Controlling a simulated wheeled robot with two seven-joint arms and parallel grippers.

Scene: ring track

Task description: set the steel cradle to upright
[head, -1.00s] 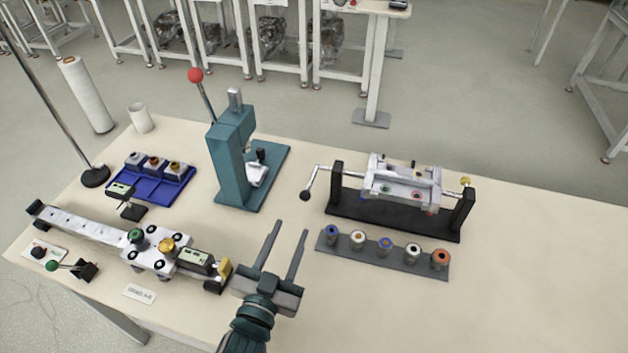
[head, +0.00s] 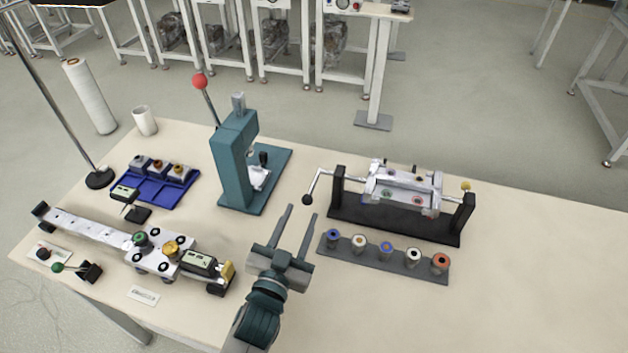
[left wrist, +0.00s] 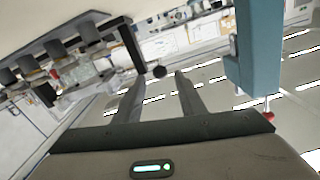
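The steel cradle (head: 403,187) hangs between two black posts on a dark base at the right of the table in the head view. It looks tilted, with coloured round spots on the face toward me. A crank with a black knob (head: 307,200) sticks out at its left, and a yellow knob (head: 466,186) sits at its right. My left gripper (head: 302,212) is open and empty, its fingers pointing toward the crank knob. In the left wrist view the black knob (left wrist: 160,71) shows beyond and between the fingertips. My right gripper is not in view.
A strip with several coloured bushings (head: 386,252) lies in front of the cradle, close to my left gripper. A teal press (head: 236,165) with a red-knobbed lever stands to the left. A rail with a carriage (head: 165,252) and a blue tray (head: 150,190) lie further left. The front right of the table is clear.

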